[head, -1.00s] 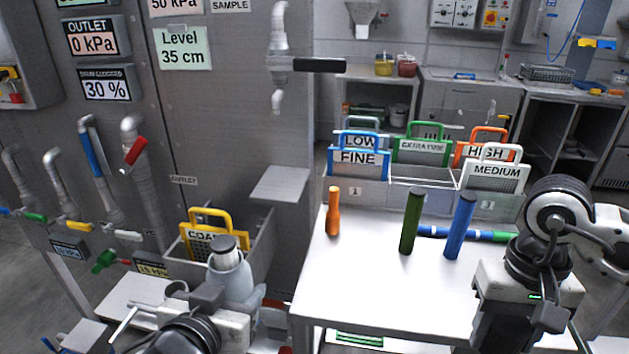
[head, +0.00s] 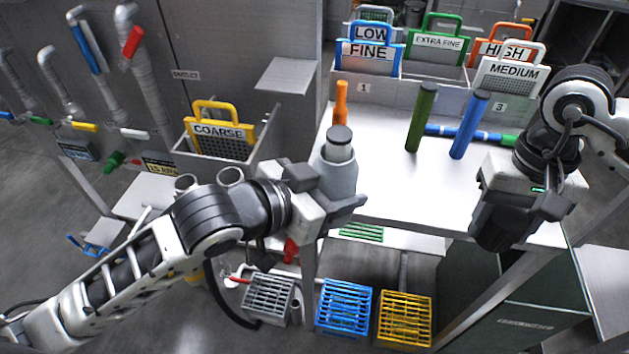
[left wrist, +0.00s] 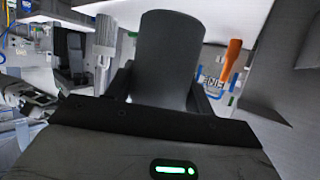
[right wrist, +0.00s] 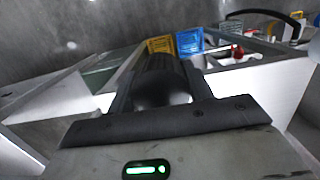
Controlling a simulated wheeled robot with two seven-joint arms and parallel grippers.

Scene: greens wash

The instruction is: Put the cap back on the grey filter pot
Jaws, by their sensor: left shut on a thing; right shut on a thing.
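My left gripper (head: 338,200) is shut on the grey filter pot (head: 338,178), held upright at the table's front left. A white cylinder with a dark grey top (head: 340,137) stands up out of the pot. In the left wrist view the pot is a plain grey cylinder (left wrist: 168,55) between the jaws. My right gripper (head: 500,225) is at the table's front right, well apart from the pot. It is shut on a dark, ribbed, cap-like piece (right wrist: 160,85), seen in the right wrist view.
Labelled screens stand in a rack behind. Grey, blue (head: 343,310) and yellow (head: 405,320) crates are below. The table's middle is clear.

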